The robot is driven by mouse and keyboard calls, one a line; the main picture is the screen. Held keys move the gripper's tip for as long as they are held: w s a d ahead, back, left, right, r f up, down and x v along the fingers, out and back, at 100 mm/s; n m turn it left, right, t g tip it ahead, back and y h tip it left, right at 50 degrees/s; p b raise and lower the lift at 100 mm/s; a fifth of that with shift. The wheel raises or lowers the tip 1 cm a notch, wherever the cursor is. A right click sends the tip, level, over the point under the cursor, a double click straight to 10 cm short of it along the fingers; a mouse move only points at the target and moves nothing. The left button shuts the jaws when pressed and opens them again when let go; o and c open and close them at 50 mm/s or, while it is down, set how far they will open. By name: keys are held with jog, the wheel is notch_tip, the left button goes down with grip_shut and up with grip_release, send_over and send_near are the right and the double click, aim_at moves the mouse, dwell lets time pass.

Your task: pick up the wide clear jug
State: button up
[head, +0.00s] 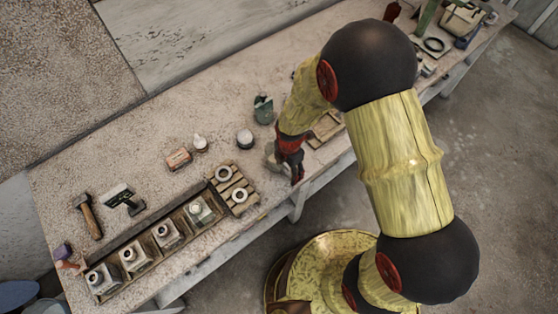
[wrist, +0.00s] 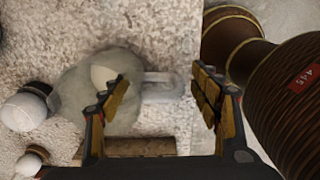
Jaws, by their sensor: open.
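The wide clear jug (wrist: 72,92) is see-through and grey, and it stands on the speckled worktop in the wrist view. Its pale handle (wrist: 160,88) sticks out to the right. My gripper (wrist: 160,92) is open, with the handle showing in the gap between its fingers. The left finger overlaps the jug's body in the picture; I cannot tell whether it touches. In the head view my red and black gripper (head: 290,172) is low at the table's front edge. A greyish part of the jug (head: 272,157) shows just left of it, the remainder hidden.
A white-topped jar (head: 244,138), a small white bottle (head: 200,143) and a green container (head: 263,108) stand nearby. A long tray (head: 150,262) of several square bottles lies at front left. A shallow wooden tray (head: 325,128) is behind my gripper. The back middle worktop is clear.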

jog(key=shift+c, duration=0.6)
jog(key=c, duration=1.5)
grip_shut()
